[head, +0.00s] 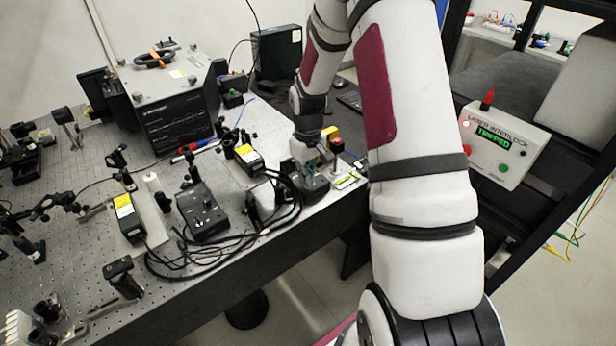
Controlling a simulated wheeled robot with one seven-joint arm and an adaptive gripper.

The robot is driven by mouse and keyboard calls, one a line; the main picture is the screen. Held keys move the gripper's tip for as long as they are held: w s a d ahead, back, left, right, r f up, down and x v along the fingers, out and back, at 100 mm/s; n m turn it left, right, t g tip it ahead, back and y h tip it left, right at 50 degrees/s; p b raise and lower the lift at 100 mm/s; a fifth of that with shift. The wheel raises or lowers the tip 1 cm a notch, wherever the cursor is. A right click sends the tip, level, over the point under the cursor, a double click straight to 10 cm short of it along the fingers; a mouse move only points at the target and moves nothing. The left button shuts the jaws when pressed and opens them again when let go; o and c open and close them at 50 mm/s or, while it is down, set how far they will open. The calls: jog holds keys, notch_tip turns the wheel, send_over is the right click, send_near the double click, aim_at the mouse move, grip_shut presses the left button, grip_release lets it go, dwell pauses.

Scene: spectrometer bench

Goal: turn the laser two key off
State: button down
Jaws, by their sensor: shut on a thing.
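My gripper (312,168) reaches down from my arm at the right end of the optical bench, onto a dark controller box (316,188). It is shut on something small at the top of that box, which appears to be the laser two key. The fingers hide the key, so I cannot see which way it is turned. A similar dark controller box (202,214) with a small knob or key on top stands to the left, clear of my gripper. A laser head with a yellow label (246,154) lies just left of my gripper.
Black cables (225,262) loop along the bench's front edge. Another yellow-labelled laser head (126,212) and a large instrument (176,118) stand further left. A laser interlock box (503,150) at the right reads TRIPPED. A yellow object (332,138) is close behind my gripper.

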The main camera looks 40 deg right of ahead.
jog(key=c, duration=1.8)
grip_release()
notch_tip(320, 180, up, 12)
jog(key=shift+r, duration=0.1)
jog(key=s+a+r+t, duration=0.1)
jog(key=s+a+r, duration=0.3)
jog(key=r, duration=0.5)
jog(key=s+a+r+t, duration=0.1)
jog(key=s+a+r, duration=0.2)
jog(key=s, duration=0.3)
jog(key=s+a+r+t, duration=0.2)
jog(key=s+a+r, duration=0.1)
jog(key=s+a, duration=0.3)
jog(key=s+a+r+t, duration=0.1)
jog(key=s+a+r, duration=0.3)
jog(key=s, duration=0.3)
jog(key=shift+a+m+t, duration=0.3)
jog(key=shift+a, duration=0.15)
